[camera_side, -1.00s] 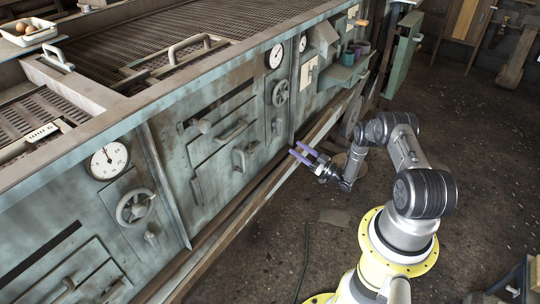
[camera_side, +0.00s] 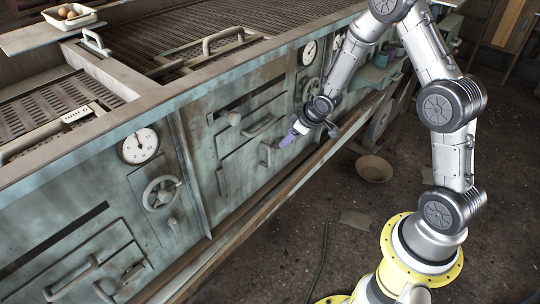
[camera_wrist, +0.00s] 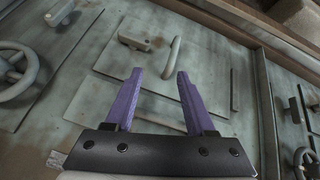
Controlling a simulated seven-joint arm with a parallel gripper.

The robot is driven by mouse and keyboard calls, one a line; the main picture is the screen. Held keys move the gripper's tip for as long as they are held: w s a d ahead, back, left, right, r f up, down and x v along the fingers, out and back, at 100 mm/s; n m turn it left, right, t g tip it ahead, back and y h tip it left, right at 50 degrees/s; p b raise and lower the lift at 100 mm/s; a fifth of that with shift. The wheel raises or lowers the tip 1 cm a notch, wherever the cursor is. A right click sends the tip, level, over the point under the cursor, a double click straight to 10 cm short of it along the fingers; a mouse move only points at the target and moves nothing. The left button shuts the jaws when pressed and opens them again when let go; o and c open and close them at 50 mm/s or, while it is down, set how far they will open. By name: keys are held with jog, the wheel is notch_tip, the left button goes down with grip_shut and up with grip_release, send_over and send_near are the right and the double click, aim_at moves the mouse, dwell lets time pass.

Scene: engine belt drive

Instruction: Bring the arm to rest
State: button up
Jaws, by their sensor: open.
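My gripper (camera_side: 275,148) is in front of the green-grey metal panel of the machine (camera_side: 200,125) in the side view, left of my raised forearm. In the wrist view my gripper (camera_wrist: 158,75) shows two purple fingers spread apart, with nothing between them. Past the fingers are a panel door (camera_wrist: 150,62) and its curved handle (camera_wrist: 172,57). From these views I cannot tell how far the fingertips are from the panel.
The machine front carries a handwheel (camera_side: 162,193), a dial gauge (camera_side: 139,146) and several handles. A ledge (camera_side: 285,185) runs along its lower side. A round bowl (camera_side: 374,169) stands on the floor. A white tray with eggs (camera_side: 69,16) sits at the top left.

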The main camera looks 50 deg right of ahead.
jog(key=s+a+r+m, duration=0.1)
jog(key=s+r, duration=0.1)
jog(key=r, duration=0.4)
jog(key=s+a+r, duration=0.2)
jog(key=s+r, duration=0.1)
jog(key=r, duration=0.3)
jog(key=s+a+r, duration=0.3)
jog(key=s, duration=0.5)
jog(key=s+a+r+m, duration=0.1)
jog(key=s+a+r, duration=0.2)
jog(key=s, duration=0.5)
jog(key=s+a+r+m+g, duration=0.1)
jog(key=s+a+r, duration=0.1)
jog(key=s+r, duration=0.3)
jog(key=s, duration=0.3)
jog(key=shift+a+y, duration=0.4)
